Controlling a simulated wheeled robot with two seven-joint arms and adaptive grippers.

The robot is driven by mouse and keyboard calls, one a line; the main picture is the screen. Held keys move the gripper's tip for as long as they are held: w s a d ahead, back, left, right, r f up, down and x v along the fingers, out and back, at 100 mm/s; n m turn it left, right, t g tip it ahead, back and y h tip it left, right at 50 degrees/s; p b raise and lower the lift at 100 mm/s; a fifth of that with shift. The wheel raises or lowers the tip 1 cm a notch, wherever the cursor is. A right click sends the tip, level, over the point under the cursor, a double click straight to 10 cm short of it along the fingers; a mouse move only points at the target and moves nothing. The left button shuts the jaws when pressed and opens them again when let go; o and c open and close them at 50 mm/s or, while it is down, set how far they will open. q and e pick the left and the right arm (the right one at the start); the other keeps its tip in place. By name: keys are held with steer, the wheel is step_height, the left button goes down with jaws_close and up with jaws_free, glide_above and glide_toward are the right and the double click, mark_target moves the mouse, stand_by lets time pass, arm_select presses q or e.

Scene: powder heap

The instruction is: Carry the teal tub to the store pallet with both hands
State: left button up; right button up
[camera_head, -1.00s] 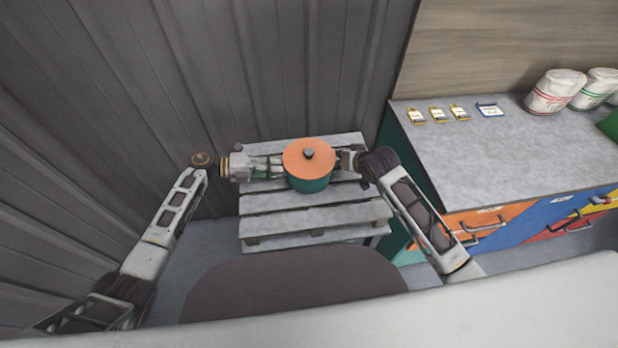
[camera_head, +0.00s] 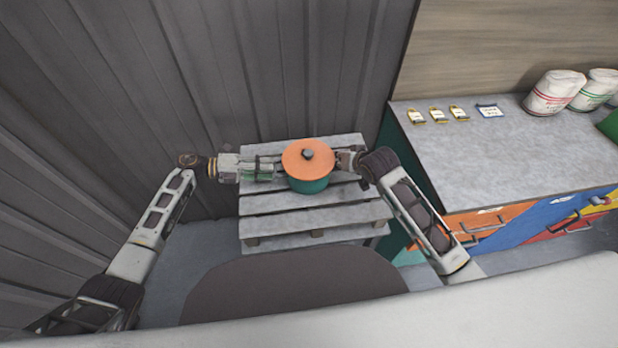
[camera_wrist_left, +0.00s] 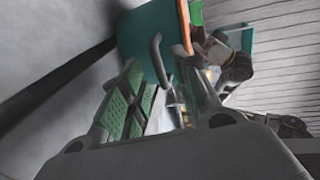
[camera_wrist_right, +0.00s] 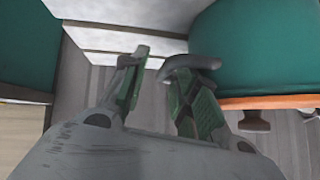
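The teal tub (camera_head: 308,184) has an orange lid (camera_head: 300,160) with a dark knob and appears to stand upright on the slatted grey store pallet (camera_head: 318,217). My left gripper (camera_head: 272,168) is open just left of the tub. In the left wrist view, its fingers (camera_wrist_left: 158,100) are spread, with the tub's grey handle (camera_wrist_left: 157,58) ahead of the gap. My right gripper (camera_head: 347,160) is at the tub's right side. In the right wrist view, its fingers (camera_wrist_right: 158,85) are apart and the other handle (camera_wrist_right: 188,64) is close to the right finger's tip.
A grey worktop (camera_head: 520,160) with colored drawers stands right of the pallet. It carries several small labels and white sacks (camera_head: 553,92). A ribbed grey wall (camera_head: 270,70) rises behind and left of the pallet. The pallet's front slats are bare.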

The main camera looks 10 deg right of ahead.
arm_select(q)
steer(key=shift+a+r, duration=0.25)
steer(key=shift+a, duration=0.85)
steer(key=shift+a+r, duration=0.2)
steer(key=shift+a, duration=0.9)
arm_select(e)
steer(key=shift+a, duration=0.1)
steer(key=shift+s+r, duration=0.1)
steer(key=v, duration=1.1)
steer(key=shift+s+r, duration=0.2)
steer(key=shift+s, duration=0.05)
